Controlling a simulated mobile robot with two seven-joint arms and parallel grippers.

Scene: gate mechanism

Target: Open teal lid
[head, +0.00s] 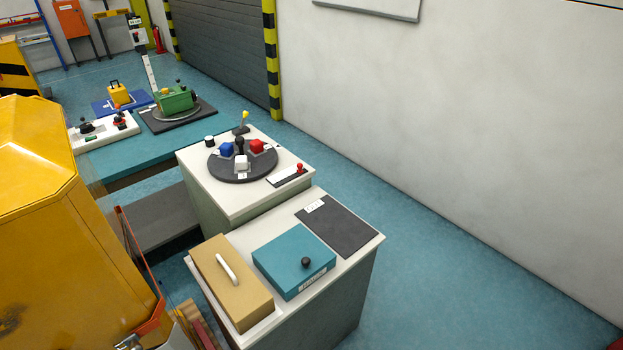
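A teal lid (292,254) with a black round knob (305,262) lies flat and shut on a box on the white-topped cabinet (359,256) at the lower middle. A white label shows on the box's front side. What is inside the box is hidden. Neither of my grippers shows in the head view.
A tan box (225,285) with a white handle stands left of the teal lid, and a dark mat (337,226) lies right of it. A round dark turntable (243,161) with coloured blocks stands behind. A large yellow machine (70,220) fills the left. Floor to the right is clear.

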